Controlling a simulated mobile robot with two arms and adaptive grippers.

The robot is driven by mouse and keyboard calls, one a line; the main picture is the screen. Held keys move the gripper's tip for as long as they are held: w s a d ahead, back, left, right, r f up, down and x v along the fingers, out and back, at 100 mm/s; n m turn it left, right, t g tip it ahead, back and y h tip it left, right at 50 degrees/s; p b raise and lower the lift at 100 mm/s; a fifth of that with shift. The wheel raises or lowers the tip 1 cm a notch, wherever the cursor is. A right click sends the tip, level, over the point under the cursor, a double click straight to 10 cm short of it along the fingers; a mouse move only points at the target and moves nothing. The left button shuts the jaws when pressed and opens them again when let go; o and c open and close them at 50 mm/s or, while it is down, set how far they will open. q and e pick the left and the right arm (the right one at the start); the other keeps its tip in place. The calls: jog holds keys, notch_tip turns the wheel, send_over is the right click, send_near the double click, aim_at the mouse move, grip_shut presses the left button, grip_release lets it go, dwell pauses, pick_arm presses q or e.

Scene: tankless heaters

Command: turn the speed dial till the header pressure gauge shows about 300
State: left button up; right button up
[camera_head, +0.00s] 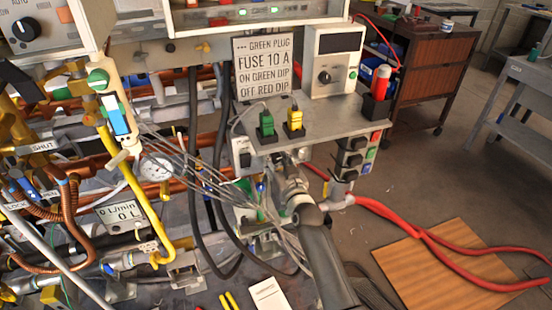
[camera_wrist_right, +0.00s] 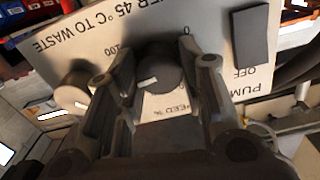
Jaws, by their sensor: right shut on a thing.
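The speed dial (camera_wrist_right: 157,70) is a dark round knob on a pale panel marked "SPEED %", 0 and 100, in the right wrist view. My right gripper (camera_wrist_right: 155,82) has its fingers on either side of the dial and is shut on it. In the head view my right gripper (camera_head: 284,172) is by the underside of the grey control box, and I cannot make out the dial there. A round white-faced gauge (camera_head: 155,168) is at left centre among the pipes; its label and reading are too small to tell. My left gripper is not in view.
A dark pump switch (camera_wrist_right: 250,35) and a pale round knob (camera_wrist_right: 70,98) flank the dial. Green and yellow plugs (camera_head: 294,119) stand on the grey box. Thin grey wires (camera_head: 200,170) and black cables (camera_head: 195,200) hang left of my gripper. A red hose (camera_head: 395,215) runs right.

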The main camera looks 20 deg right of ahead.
jog(key=o, duration=1)
jog(key=shift+o, duration=0.2)
jog(key=s, duration=1.2)
jog(key=shift+d, duration=0.2)
jog(key=s+a+f+n+g+p, duration=0.1)
jog(key=s+f+g, duration=0.3)
jog(key=f, duration=0.7)
jog(key=s+a+f+g, duration=0.15)
jog(key=s+f, duration=0.35)
jog(key=f, duration=0.7)
jog(key=s+f+n+g+p, duration=0.1)
jog(key=s+f+g, duration=0.3)
jog(key=f, duration=0.7)
jog(key=s+d+f+g, duration=0.2)
jog(key=s+f, duration=0.3)
jog(key=s, duration=0.7)
jog(key=s+d+f+g+p, duration=0.1)
jog(key=s+f, duration=0.5)
jog(key=s, duration=0.6)
jog(key=s+d+f+n+g, duration=0.1)
jog(key=s+f+g, duration=0.3)
jog(key=s, duration=0.8)
notch_tip(320, 180, down, 2)
jog(key=shift+d+f+h+p, duration=0.15)
jog(key=shift+d+h+p, duration=0.2)
jog(key=shift+d, duration=0.55)
